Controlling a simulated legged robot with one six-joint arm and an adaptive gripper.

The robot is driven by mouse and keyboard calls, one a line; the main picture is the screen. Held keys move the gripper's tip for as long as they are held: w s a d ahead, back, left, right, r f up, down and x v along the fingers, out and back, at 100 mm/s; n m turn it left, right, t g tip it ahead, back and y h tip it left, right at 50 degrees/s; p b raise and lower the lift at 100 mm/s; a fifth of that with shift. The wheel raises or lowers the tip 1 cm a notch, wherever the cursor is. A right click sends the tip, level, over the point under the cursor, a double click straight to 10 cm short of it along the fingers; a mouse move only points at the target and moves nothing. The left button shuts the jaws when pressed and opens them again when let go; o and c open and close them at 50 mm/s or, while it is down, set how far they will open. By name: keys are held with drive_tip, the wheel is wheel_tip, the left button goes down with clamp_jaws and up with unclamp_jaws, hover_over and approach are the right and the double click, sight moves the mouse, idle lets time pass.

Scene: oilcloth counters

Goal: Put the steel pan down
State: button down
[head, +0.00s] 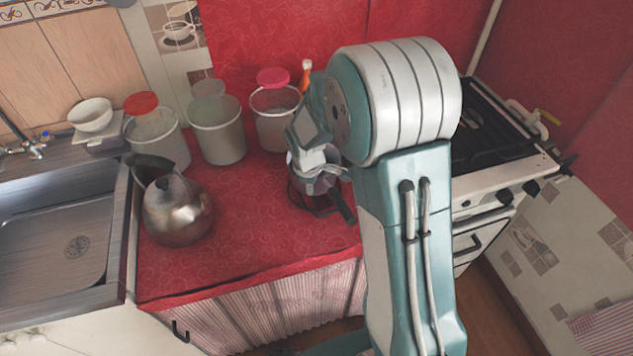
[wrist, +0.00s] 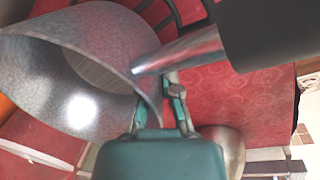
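The steel pan (head: 318,185) is on the red counter side, in front of the canisters, with its dark handle pointing toward the front right. In the wrist view the pan (wrist: 90,75) fills the left, its hollow inside showing, and its black handle crosses the top right. My gripper (wrist: 165,95) has its fingers on either side of the pan's wall near the handle, shut on the rim. In the head view my gripper (head: 313,158) is above the pan and partly covers it. A black wire stand (head: 302,201) is beneath the pan; whether they touch is unclear.
A steel kettle (head: 178,212) stands left on the red counter (head: 255,240). Several canisters, one a pink-lidded canister (head: 275,120), line the back. A sink (head: 60,240) is at far left, a stove (head: 490,140) at right. The counter between kettle and stand is clear.

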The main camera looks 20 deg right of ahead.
drive_tip(key=shift+w+f, duration=0.1)
drive_tip(key=shift+f, duration=1.35)
drive_tip(key=c, duration=0.8)
unclamp_jaws()
drive_tip(key=shift+f, duration=0.1)
wheel_tip(320, 180, up, 12)
drive_tip(key=s+a, duration=0.1)
drive_tip(key=s, duration=0.1)
drive_tip(key=s+r+m+t, duration=0.2)
drive_tip(key=s+r+m, duration=0.3)
drive_tip(key=s, duration=0.6)
drive_tip(key=s+r+m+t+y, duration=0.1)
drive_tip(key=s+r+m+t, duration=0.1)
drive_tip(key=s+r+m, duration=0.4)
drive_tip(key=s+d+r, duration=0.1)
drive_tip(key=s+r, duration=0.2)
drive_tip(key=s, duration=0.2)
drive_tip(key=shift+m, duration=0.3)
